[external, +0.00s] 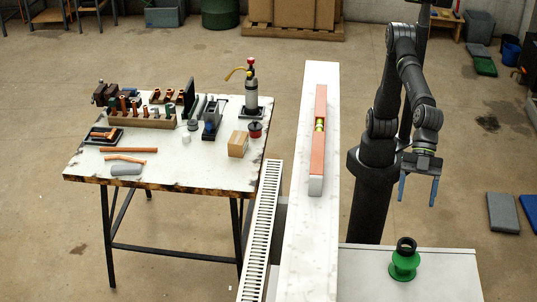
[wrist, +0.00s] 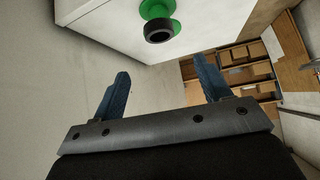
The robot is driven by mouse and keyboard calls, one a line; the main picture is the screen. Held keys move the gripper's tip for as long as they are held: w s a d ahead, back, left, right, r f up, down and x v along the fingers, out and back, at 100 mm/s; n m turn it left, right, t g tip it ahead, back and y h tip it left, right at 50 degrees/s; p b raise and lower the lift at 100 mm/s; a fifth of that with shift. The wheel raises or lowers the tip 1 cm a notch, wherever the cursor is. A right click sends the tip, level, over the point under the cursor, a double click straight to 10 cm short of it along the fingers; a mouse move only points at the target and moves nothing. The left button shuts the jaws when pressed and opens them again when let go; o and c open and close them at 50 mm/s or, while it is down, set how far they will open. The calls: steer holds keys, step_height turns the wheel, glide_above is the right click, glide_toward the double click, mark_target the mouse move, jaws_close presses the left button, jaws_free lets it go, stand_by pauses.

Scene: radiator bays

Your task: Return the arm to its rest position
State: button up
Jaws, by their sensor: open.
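My gripper (external: 418,190) hangs at the right of the external view, beside my dark column. Its two blue fingers are spread apart and point down, with nothing between them. It is to the right of the white wall top and above floor level. The wrist view also shows my gripper (wrist: 160,90) with its blue fingers apart and empty. My arm is folded, with its elbow high and its forearm hanging down.
A white cabinet (external: 450,268) with a green, black-topped object (external: 404,262) stands in front. A white ledge (external: 308,230) carries an orange level (external: 320,140). Left is a workbench (external: 85,166) with tools and copper pipes. Floor right of my arm is mostly clear, with flat mats (external: 503,212).

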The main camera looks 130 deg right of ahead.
mark_target(407, 247)
stand_by(0.4)
steer(key=x, duration=1.1)
steer(key=shift+w+a+f, duration=0.15)
steer(key=shift+w+f, duration=0.1)
steer(key=shift+w+a+r, duration=0.15)
steer(key=shift+r, duration=1.45)
